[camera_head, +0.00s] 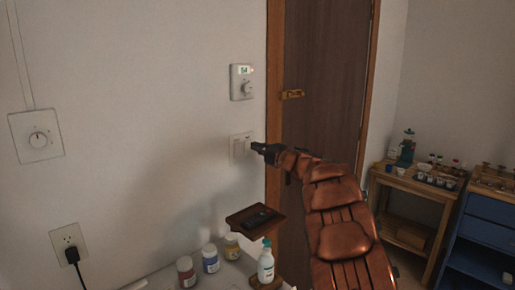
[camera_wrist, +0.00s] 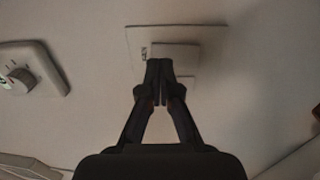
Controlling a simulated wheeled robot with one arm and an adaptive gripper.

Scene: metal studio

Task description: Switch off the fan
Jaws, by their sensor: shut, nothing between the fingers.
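No fan shows in either view. A white switch plate (camera_head: 235,148) with rockers is on the wall left of the door. My gripper (camera_head: 258,148) is at its right side, fingers together and empty. In the wrist view the closed fingertips (camera_wrist: 159,66) overlap the lower part of the switch plate (camera_wrist: 135,38) and cover part of its rocker (camera_wrist: 180,52). I cannot tell whether they touch it. A labelled dial control (camera_head: 242,84) is above the plate; a dial also shows in the wrist view (camera_wrist: 22,78).
A wooden door (camera_head: 322,60) with a brass handle is right of the switches. Below are paint jars (camera_head: 210,258), a white bottle (camera_head: 266,264) and a small wooden stand (camera_head: 246,214). A wooden shelf (camera_head: 420,188) and blue cabinet (camera_head: 488,232) stand at the right.

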